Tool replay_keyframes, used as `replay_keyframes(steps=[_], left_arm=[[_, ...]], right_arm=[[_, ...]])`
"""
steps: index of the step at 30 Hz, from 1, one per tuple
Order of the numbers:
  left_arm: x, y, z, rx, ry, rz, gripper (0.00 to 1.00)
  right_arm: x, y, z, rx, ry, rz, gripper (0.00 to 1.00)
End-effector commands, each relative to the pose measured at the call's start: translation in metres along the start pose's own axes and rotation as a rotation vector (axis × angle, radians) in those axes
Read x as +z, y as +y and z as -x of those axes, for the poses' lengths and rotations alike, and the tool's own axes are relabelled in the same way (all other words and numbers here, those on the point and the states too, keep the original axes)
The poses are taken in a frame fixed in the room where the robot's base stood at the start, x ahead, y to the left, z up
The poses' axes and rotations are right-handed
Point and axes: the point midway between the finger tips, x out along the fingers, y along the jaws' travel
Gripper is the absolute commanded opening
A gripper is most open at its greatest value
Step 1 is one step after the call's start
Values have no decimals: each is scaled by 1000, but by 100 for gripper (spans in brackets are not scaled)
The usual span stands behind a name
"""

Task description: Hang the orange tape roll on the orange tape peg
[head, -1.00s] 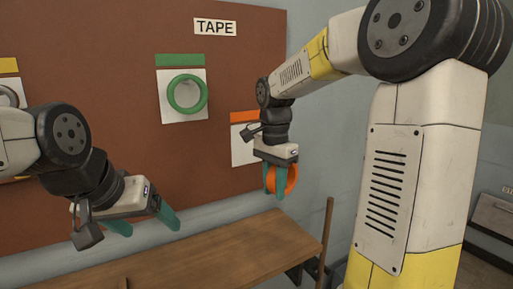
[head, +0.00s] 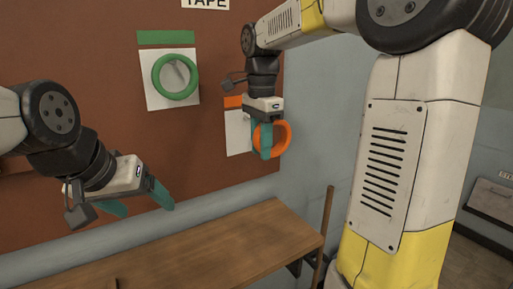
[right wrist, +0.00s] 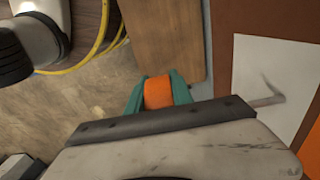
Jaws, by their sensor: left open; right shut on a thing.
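My right gripper (head: 265,143) is shut on the orange tape roll (head: 285,138), held in the air close to the right edge of the board. The roll (right wrist: 158,92) also shows between the teal fingers in the right wrist view. The orange tape peg (right wrist: 268,101) sticks out from a white card in the right wrist view, apart from the roll. In the head view the card (head: 236,133) with its orange strip is partly hidden behind my right gripper. My left gripper (head: 140,208) is open and empty, at the lower left in front of the board.
A green tape roll (head: 157,88) hangs on a peg on the card with the green strip, left of my right gripper. A wooden bench (head: 215,248) stands below the board. A TAPE sign (head: 206,3) is at the top. A yellow cable (right wrist: 85,62) shows in the right wrist view.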

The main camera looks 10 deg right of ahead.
Motion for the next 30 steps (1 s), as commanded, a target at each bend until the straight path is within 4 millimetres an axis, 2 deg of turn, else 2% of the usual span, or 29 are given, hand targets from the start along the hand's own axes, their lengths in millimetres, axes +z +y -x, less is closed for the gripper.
replay_keyframes(steps=[30], left_arm=[[0, 0, 0, 0, 0, 0, 78]], right_arm=[[0, -62, -4, 0, 0, 1, 0]])
